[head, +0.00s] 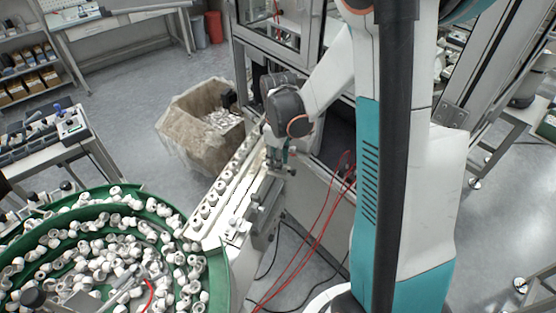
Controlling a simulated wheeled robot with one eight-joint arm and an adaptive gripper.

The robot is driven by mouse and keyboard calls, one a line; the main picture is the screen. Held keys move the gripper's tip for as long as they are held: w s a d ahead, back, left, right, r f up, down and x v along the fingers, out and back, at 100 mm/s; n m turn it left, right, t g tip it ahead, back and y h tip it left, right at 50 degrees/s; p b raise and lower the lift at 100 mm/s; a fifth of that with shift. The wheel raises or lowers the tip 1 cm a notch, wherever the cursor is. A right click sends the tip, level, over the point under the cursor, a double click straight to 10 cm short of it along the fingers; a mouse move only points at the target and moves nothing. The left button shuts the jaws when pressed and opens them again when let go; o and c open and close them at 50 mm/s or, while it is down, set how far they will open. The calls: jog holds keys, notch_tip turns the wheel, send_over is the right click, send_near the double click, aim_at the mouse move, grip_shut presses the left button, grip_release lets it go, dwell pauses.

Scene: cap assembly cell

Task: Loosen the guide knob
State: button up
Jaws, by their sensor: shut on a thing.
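My gripper (277,166) points down at the guide rail (263,190) beside the linear feed track (222,188). Its jaws are shut on a small part at the rail, which by its place is the guide knob. The fingers hide most of the knob, so its turn and any gap under it cannot be made out. White caps stand in a row along the track to the left of my gripper.
A green-rimmed bowl feeder (140,193) full of white caps stands at the lower left. A lined bin (203,118) stands behind the track. Red cables (318,222) hang by the machine frame at right. The floor between the bin and shelves is clear.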

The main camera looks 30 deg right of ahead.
jog(key=o, duration=1.1)
notch_tip(320, 180, up, 12)
dwell(0.4)
